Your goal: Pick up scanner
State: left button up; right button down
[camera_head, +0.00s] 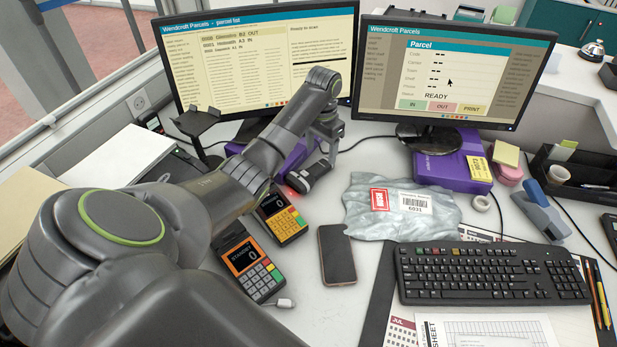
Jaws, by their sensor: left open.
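A black handheld scanner (308,177) appears on the desk in front of the left monitor, with a small red glow at its left end. My left arm reaches in from the left, and my left gripper (326,150) is at the scanner's right end, pointing down. Its jaws are open. The gripper and arm overlap the scanner's upper part, so I cannot tell whether the fingers touch it. My right gripper is not in view.
Two card terminals (252,268) and a phone (336,254) lie in front of the scanner. A grey parcel bag (402,228) is to its right. Two monitors (258,62) stand behind. A black stand (197,122) is at left. A keyboard (490,273) is at right.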

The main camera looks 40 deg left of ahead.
aim_at(320, 165)
pick_arm(q)
jog(key=shift+w+a+f, duration=0.1)
jog(key=shift+a+f, duration=0.05)
jog(key=shift+f, duration=1.6)
jog(key=shift+a+f, duration=0.1)
jog(key=shift+f, duration=1.6)
jog(key=c, duration=1.2)
jog(key=shift+r, duration=0.1)
